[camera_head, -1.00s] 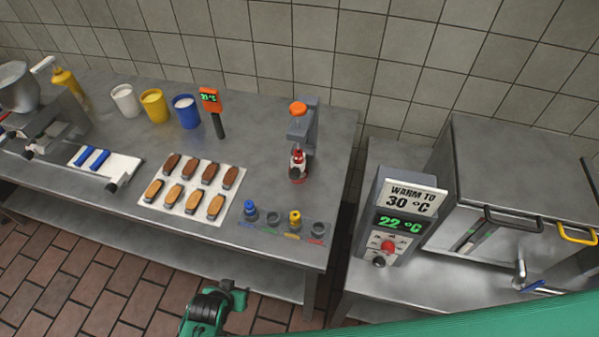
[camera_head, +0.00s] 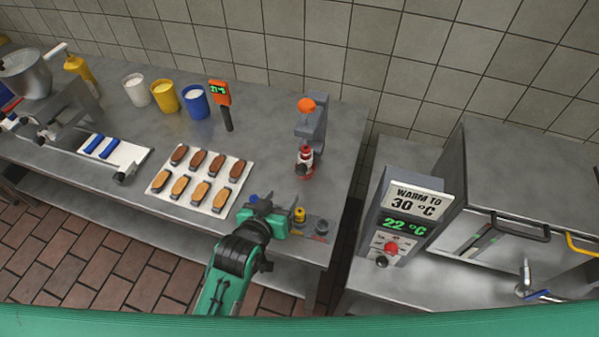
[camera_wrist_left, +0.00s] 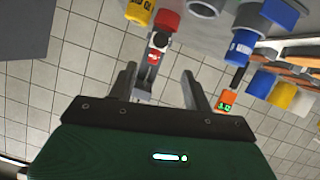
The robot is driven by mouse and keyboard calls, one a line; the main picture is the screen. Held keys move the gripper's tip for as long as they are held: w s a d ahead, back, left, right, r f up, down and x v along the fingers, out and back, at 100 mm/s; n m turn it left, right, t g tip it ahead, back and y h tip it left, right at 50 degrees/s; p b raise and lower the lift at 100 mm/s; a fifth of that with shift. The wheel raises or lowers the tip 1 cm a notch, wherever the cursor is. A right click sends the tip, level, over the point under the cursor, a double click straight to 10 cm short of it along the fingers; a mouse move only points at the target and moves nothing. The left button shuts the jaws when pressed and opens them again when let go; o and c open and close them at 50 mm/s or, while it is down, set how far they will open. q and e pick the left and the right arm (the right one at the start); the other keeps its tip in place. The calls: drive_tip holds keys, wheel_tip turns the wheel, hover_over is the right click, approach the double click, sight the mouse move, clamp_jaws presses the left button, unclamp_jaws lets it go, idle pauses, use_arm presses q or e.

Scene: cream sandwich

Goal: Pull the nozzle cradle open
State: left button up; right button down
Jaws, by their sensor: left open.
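The grey press stand (camera_head: 312,130) with an orange knob (camera_head: 306,105) stands at the right end of the table. A red and dark fitting (camera_head: 305,160), which seems to be the nozzle cradle, sits at its foot. My left gripper (camera_head: 266,208) is over the table's front edge, apart from the stand and nearer the camera. It partly hides the row of small nozzles; a yellow-topped one (camera_head: 299,214) shows beside it. In the left wrist view my open, empty fingers (camera_wrist_left: 160,88) point towards the stand (camera_wrist_left: 152,60). My right gripper is not in view.
A tray of cream-sandwich biscuits (camera_head: 160,184) lies left of the gripper. White, yellow and blue (camera_head: 195,101) cups and an orange thermometer (camera_head: 220,93) stand behind it. A control box (camera_head: 405,215) stands to the right.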

sight(300, 173)
use_arm(q)
drive_tip(key=p+x, duration=0.2)
drive_tip(key=x, duration=0.9)
drive_tip(key=shift+w+f, duration=0.15)
drive_tip(key=shift+w, duration=0.1)
drive_tip(key=shift+p+x, duration=0.35)
drive_tip(key=shift+x, duration=0.5)
drive_tip(key=shift+f, duration=0.1)
drive_tip(key=shift+c, duration=0.4)
clamp_jaws()
drive_tip(key=shift+s, duration=0.1)
